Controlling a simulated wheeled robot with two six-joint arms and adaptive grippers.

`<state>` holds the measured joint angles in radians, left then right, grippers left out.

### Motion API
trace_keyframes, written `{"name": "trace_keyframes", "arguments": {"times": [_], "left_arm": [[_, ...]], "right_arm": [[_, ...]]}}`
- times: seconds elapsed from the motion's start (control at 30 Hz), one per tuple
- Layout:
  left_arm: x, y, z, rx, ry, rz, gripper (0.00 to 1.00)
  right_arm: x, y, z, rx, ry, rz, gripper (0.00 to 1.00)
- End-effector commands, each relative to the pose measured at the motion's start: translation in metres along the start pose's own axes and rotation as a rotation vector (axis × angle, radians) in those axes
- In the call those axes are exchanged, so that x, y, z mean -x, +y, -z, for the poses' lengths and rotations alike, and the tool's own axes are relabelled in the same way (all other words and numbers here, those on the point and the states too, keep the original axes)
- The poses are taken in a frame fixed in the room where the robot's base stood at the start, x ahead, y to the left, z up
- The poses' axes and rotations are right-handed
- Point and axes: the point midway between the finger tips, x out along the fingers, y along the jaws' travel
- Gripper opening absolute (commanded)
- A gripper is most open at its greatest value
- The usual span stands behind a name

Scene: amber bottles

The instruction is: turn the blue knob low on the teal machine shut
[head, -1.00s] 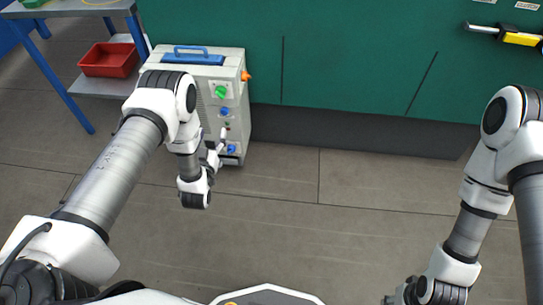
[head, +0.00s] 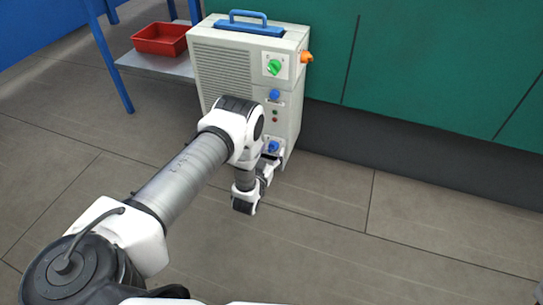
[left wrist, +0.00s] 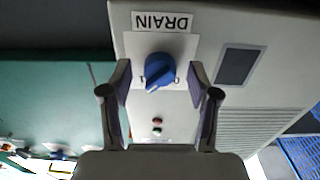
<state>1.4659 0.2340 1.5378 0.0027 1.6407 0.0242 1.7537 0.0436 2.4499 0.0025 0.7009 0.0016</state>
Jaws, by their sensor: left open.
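The low blue knob (head: 273,146) is on the front of a light grey machine, near its foot; the machine's casing (head: 222,72) is grey, not teal. In the left wrist view the blue knob (left wrist: 159,70) sits on a white plate beside an upside-down DRAIN label (left wrist: 163,21), its pointer slanting. My left gripper (head: 269,166) is right at this knob. In the left wrist view its open fingers (left wrist: 160,88) stand on either side of the knob, with visible gaps; I cannot tell how deep they reach. My right gripper is not visible.
Above are another blue knob (head: 274,95), a green knob (head: 274,67) and an orange part (head: 307,57) on the side. A red bin (head: 160,39) sits on a shelf at left. A teal cabinet (head: 430,60) stands behind. The floor at right is clear.

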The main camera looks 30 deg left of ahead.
Motion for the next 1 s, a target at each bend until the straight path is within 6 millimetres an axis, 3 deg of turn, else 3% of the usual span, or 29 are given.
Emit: {"name": "trace_keyframes", "arguments": {"times": [0.23, 0.4, 1.0], "left_arm": [[-0.0025, -0.0001, 0.0006, 0.000, -0.002, 0.000, 0.61], [-0.0024, -0.0002, 0.0006, 0.000, -0.001, 0.000, 0.01], [-0.0028, -0.0002, 0.0020, 0.117, 0.001, 0.001, 0.01]], "right_arm": [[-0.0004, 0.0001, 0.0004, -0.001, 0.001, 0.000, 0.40], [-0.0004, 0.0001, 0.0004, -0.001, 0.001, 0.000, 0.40], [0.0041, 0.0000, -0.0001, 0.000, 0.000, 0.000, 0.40]]}}
